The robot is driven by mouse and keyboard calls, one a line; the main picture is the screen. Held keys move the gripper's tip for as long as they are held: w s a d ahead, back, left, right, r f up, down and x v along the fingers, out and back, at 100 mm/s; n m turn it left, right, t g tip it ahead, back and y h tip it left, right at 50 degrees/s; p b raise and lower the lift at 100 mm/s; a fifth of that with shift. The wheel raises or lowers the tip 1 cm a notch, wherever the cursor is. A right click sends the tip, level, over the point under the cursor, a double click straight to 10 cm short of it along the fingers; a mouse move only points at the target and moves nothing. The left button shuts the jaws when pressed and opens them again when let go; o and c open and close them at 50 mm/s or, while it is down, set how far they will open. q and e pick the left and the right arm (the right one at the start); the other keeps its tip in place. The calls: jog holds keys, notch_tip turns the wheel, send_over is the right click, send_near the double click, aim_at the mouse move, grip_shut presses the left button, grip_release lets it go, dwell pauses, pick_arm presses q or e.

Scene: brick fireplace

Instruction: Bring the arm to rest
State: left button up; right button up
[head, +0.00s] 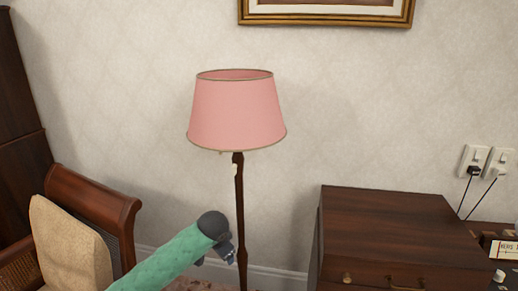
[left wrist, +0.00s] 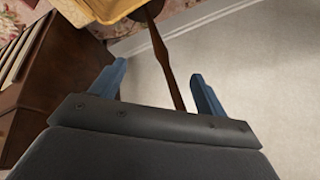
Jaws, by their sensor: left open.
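My left arm, with a green sleeve-like link, reaches in from the bottom left of the head view. Its dark left gripper (head: 228,252) is in front of the floor lamp's lower area, and its fingers are small there. In the left wrist view the two blue fingers of the left gripper (left wrist: 158,68) stand apart with nothing held between them. A dark wooden pole (left wrist: 165,62) shows beyond the gap; I cannot tell its distance from the fingers. My right gripper is in neither view.
A floor lamp with a pink shade (head: 237,112) stands by the wall. A dark wooden cabinet (head: 395,220) is at the right, below wall sockets (head: 475,160). A wooden chair with a beige cushion (head: 68,250) is at the left. A framed picture (head: 325,18) hangs above.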

pick_arm(q)
jog(key=s+d+r+n+t+h+p, duration=0.1)
jog(key=s+r+t, duration=0.15)
jog(key=s, duration=0.35)
jog(key=s+d+r+n+t+h, duration=0.1)
jog(key=s+r, duration=0.3)
jog(key=s, duration=0.1)
jog(key=s+a+f+n+g, duration=0.1)
jog(key=s+f+g, duration=0.1)
jog(key=s+f, duration=0.4)
jog(key=s+a+f+n+g+p, duration=0.1)
jog(key=s+f, duration=0.5)
jog(key=s, duration=1)
jog(key=s+a+f+n+g+p, duration=0.1)
jog(key=s+f+n+g, duration=0.1)
jog(key=s+f, duration=0.4)
jog(key=s+g, duration=0.1)
jog(key=s, duration=0.4)
jog(key=shift+s+a+f+n, duration=0.15)
jog(key=shift+s+f+n, duration=0.05)
jog(key=shift+s+n, duration=0.2)
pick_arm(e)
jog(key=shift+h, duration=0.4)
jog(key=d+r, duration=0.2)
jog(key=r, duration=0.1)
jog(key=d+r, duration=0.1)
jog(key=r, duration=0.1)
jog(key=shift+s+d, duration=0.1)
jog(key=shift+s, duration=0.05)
